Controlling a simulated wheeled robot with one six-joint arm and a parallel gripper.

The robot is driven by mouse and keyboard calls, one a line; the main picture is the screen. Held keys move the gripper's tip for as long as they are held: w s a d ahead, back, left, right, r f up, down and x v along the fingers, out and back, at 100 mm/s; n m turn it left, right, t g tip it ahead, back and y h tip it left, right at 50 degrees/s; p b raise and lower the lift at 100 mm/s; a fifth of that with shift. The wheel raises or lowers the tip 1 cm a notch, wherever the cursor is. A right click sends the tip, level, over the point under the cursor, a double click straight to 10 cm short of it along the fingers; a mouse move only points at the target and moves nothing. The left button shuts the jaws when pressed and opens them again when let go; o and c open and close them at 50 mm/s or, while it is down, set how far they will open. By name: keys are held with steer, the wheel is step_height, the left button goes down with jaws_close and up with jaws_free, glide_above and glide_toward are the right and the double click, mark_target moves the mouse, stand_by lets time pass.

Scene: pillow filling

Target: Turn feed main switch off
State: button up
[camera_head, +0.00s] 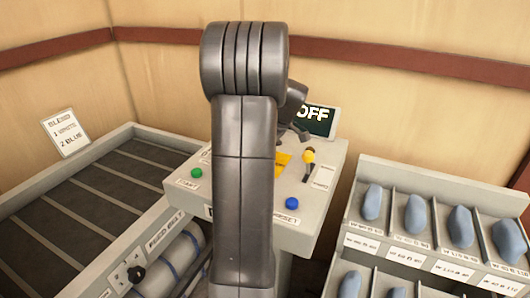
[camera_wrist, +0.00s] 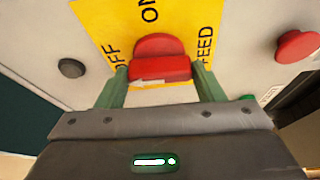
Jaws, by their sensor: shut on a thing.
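The feed main switch is a red rotary knob (camera_wrist: 161,62) on a yellow plate (camera_wrist: 100,18) marked OFF, ON and FEED. A white arrow-like mark on the knob points left, toward the side of the word OFF. My gripper (camera_wrist: 161,83) has its green fingers on either side of the knob and is shut on it. In the head view a bit of the yellow plate (camera_head: 282,162) shows beside my arm, which hides the knob. A dark display (camera_head: 319,119) behind the panel reads OFF.
The grey control panel (camera_head: 325,177) also carries a green button (camera_head: 196,173), a blue button (camera_head: 291,203) and a yellow-tipped lever (camera_head: 309,156). The wrist view shows a red button (camera_wrist: 297,46) and a dark button (camera_wrist: 71,68) beside the plate. A rack (camera_head: 352,215) of blue pillow-like pieces stands right.

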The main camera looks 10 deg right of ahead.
steer(key=shift+r+n, duration=0.1)
steer(key=shift+n, duration=0.4)
steer(key=o, duration=1)
steer(key=v, duration=0.7)
steer(key=b+v, duration=0.1)
steer(key=v, duration=0.5)
steer(key=shift+w+d+r, duration=0.15)
steer(key=shift+d+r, duration=0.1)
steer(key=shift+r, duration=0.1)
steer(key=x, duration=1.4)
steer(key=shift+s+a+p, duration=0.1)
steer(key=shift+s+p, duration=0.1)
steer(key=shift+p, duration=0.2)
steer(key=shift+r, duration=0.1)
